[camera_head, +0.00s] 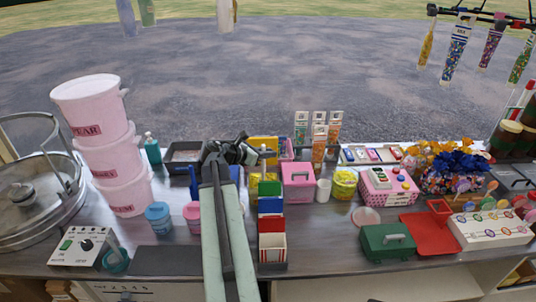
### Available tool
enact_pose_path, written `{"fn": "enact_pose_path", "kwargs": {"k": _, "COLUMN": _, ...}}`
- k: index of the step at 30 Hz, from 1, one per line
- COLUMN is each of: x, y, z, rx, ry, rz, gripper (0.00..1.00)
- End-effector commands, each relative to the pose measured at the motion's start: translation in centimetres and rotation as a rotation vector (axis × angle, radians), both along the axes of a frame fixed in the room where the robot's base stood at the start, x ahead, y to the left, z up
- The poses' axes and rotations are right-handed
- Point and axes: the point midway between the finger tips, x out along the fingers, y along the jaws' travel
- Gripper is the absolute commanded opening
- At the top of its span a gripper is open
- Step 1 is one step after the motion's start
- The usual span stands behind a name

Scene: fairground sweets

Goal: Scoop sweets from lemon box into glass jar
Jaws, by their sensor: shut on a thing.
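My gripper (250,153) is dark and stretched out over the back of the counter, left of centre. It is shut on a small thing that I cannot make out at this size. A yellow box (264,143) stands just behind and right of the gripper; it may be the lemon box, but I can read no label. The gripper overlaps its left side in the picture, and I cannot tell whether they touch. I cannot pick out a glass jar for certain. My arm hides part of the counter below the gripper.
Stacked pink buckets (122,160) stand at the left. A pink box (298,182), a white cup (323,190) and a yellow tub (344,184) stand right of the gripper. A green case (388,243) is near the front. Bare counter (325,245) shows front centre-right.

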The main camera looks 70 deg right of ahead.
Motion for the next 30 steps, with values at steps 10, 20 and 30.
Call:
{"fn": "enact_pose_path", "kwargs": {"k": 10, "x": 0.0, "y": 0.0, "z": 3.8, "rx": 0.000, "ry": 0.000, "rz": 0.000, "gripper": 0.00}}
{"fn": "enact_pose_path", "kwargs": {"k": 20, "x": -0.1, "y": 0.0, "z": 4.6, "rx": 0.000, "ry": 0.000, "rz": -0.001, "gripper": 0.00}}
{"fn": "enact_pose_path", "kwargs": {"k": 30, "x": -0.1, "y": 0.0, "z": 8.0, "rx": 0.000, "ry": 0.000, "rz": -0.001, "gripper": 0.00}}
